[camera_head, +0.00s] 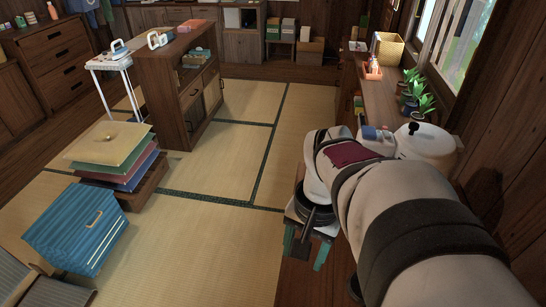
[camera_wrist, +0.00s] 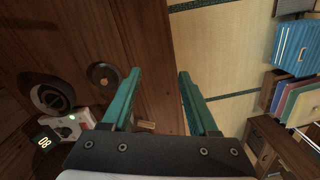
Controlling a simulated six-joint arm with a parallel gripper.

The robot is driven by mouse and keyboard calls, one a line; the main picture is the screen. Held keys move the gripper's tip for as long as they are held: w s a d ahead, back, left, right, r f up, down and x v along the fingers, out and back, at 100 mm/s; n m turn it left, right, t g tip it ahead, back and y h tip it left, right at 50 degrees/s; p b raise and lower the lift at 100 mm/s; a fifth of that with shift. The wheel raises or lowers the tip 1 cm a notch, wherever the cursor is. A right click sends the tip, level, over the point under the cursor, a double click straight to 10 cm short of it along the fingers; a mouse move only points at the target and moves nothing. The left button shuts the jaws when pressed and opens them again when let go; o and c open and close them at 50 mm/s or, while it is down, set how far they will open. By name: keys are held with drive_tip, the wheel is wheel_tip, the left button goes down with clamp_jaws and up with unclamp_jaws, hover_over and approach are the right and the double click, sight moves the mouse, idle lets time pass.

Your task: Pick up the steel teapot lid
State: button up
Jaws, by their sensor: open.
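In the wrist view, a small dark round disc with a knob at its middle, which looks like the steel teapot lid (camera_wrist: 103,76), lies on a dark wooden surface (camera_wrist: 75,30), left of my fingers. A larger dark round vessel (camera_wrist: 50,97), perhaps the teapot, stands further left; I cannot tell for certain. My gripper (camera_wrist: 160,74) has two teal fingers spread apart with nothing between them. The left finger is near the lid but appears apart from it. In the head view my gripper (camera_head: 303,260) points down; I cannot make out the lid there.
A white device with a lit display (camera_wrist: 62,130) sits near the vessel. In the head view, potted plants (camera_head: 420,103), a woven basket (camera_head: 387,48) and an orange caddy (camera_head: 373,70) stand along the counter by the window. Tatami floor (camera_head: 230,165) is open to the left.

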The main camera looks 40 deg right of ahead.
drive_tip(key=s+d+f+m, duration=0.2)
drive_tip(key=s+d+m, duration=0.15)
drive_tip(key=d, duration=0.55)
drive_tip(key=s+d+f+m, duration=0.15)
drive_tip(key=s+d, duration=0.25)
drive_tip(key=d, duration=0.5)
drive_tip(key=shift+m+h, duration=0.3)
drive_tip(key=shift+h, duration=0.1)
drive_tip(key=f, duration=0.5)
drive_tip(key=a+f, duration=0.1)
drive_tip(key=f, duration=0.9)
drive_tip(key=shift+w+a+f, duration=0.15)
drive_tip(key=shift+a+f, duration=0.05)
drive_tip(key=shift+f, duration=0.1)
clamp_jaws()
